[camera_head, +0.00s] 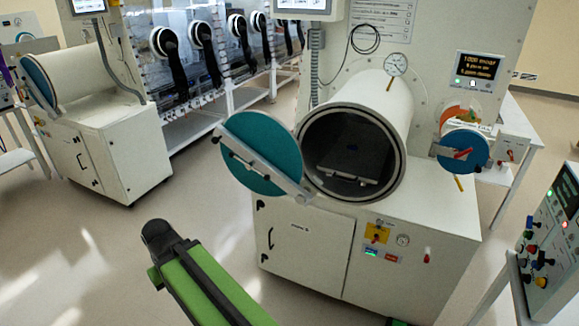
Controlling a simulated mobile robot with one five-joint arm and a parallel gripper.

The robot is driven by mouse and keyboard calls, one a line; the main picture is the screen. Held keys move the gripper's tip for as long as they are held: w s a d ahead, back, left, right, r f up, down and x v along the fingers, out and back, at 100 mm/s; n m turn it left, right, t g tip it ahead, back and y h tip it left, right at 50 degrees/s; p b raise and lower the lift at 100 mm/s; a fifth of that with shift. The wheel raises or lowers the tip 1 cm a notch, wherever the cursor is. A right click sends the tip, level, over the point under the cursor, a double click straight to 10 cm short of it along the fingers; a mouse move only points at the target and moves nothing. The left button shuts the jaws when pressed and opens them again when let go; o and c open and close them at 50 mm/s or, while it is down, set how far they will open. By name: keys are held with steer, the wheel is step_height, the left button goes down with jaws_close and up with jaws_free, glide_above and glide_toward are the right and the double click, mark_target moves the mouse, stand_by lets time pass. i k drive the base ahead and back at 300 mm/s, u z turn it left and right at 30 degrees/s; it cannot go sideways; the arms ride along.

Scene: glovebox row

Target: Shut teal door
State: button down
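The teal door (262,152) is a round disc with a pale metal bar across its face. It stands open, swung to the left of the large cylindrical chamber (392,100) at the center. The chamber's dark round mouth faces me, with a flat tray (351,160) inside. The bar's lower right end is close to the chamber's rim. My green and black arm (205,285) is at the bottom, left of center, below the door and apart from it. No gripper fingers can be made out.
A white cabinet (305,235) carries the chamber. A smaller port with a blue door (462,150) is on the right. Another cylinder with a teal end (40,82) stands at far left. A control panel (553,235) is at the right edge. Floor (190,205) left of the cabinet is clear.

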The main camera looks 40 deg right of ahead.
mark_target(259, 136)
steer(key=z, duration=1.65)
steer(key=i, duration=0.7)
steer(key=u, duration=5.65)
steer(key=i, duration=0.1)
steer(key=z, duration=2.9)
steer(key=i, duration=1)
steer(key=u, duration=0.05)
